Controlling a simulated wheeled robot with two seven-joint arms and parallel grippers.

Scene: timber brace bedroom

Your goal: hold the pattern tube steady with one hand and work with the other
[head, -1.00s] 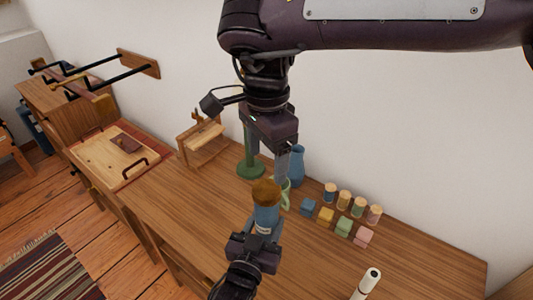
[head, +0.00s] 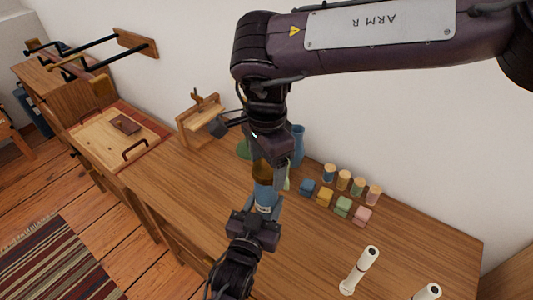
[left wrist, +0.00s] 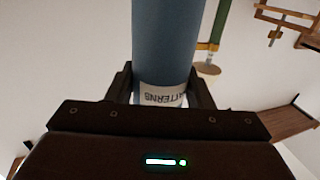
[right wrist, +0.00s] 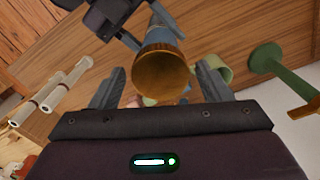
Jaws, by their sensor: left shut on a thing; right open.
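The pattern tube (head: 265,196) is blue with a brown cap (head: 262,171) on its upper end. It stands roughly upright above the bench. My left gripper (head: 266,212) is shut on its lower part; in the left wrist view a white lettered label (left wrist: 163,96) shows on the tube (left wrist: 168,45) between the fingers. My right gripper (head: 268,168) is open and points down at the cap. In the right wrist view the cap (right wrist: 160,74) lies between the spread fingers, with a gap on each side. Whether the fingertips reach down beside it is hard to tell.
Behind the tube are a green mug (head: 288,184), a green stand (head: 243,150) and a blue vase (head: 298,147). White tubes (head: 360,271) stand near the front right.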

